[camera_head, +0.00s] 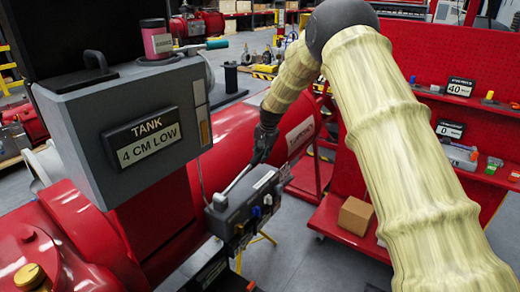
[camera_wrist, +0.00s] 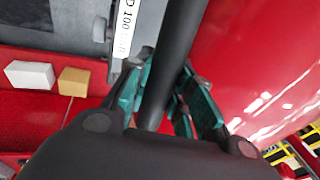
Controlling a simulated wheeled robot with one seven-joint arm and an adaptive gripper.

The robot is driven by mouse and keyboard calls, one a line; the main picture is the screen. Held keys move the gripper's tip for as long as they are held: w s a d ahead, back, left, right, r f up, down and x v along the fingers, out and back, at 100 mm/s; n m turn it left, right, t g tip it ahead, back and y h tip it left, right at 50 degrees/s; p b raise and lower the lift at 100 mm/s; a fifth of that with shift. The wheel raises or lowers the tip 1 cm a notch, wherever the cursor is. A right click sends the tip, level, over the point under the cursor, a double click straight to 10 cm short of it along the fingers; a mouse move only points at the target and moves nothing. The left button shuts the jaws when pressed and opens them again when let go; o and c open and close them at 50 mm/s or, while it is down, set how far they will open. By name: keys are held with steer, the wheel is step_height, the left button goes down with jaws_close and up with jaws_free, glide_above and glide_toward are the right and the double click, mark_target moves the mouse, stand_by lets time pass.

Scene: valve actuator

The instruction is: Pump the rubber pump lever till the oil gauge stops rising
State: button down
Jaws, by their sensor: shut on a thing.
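The pump lever (camera_head: 238,180) is a pale rod rising up and right from a grey pump box (camera_head: 243,203) below the tank. My gripper (camera_head: 261,150) is at the lever's upper end. In the wrist view the lever's thick black rubber grip (camera_wrist: 178,62) passes between the teal finger pads of my gripper (camera_wrist: 170,100), which is shut on it. The grey tank (camera_head: 75,125) carries a sign (camera_head: 145,140) reading "TANK 4 CM LOW". A narrow gauge strip (camera_head: 204,132) with an amber lower part is on the tank's right side; its exact level is too small to read.
A red cylinder (camera_head: 232,135) lies behind the pump box, close to my gripper. A red shelf rack (camera_head: 440,130) stands at the right, with a cardboard box (camera_head: 355,215) on its low shelf. A pink can (camera_head: 156,42) stands on the tank.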

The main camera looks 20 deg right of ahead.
mark_target(261, 172)
steer(key=f, duration=0.2)
steer(key=f+g+y, duration=0.1)
steer(key=f, duration=0.1)
steer(key=f+y+b, duration=0.1)
steer(key=f, duration=0.1)
steer(key=shift+d+g, duration=0.25)
steer(key=shift+g, duration=0.15)
steer(key=c, duration=1.2)
jaws_free()
steer(key=shift+d+r, duration=0.1)
steer(key=shift+r, duration=0.05)
steer(key=shift+c, duration=0.2)
steer(key=shift+o, duration=0.2)
steer(key=shift+r, duration=0.1)
steer(key=shift+r, duration=0.2)
steer(key=v, duration=1.1)
steer(key=shift+r, duration=0.25)
steer(key=shift+s, duration=0.15)
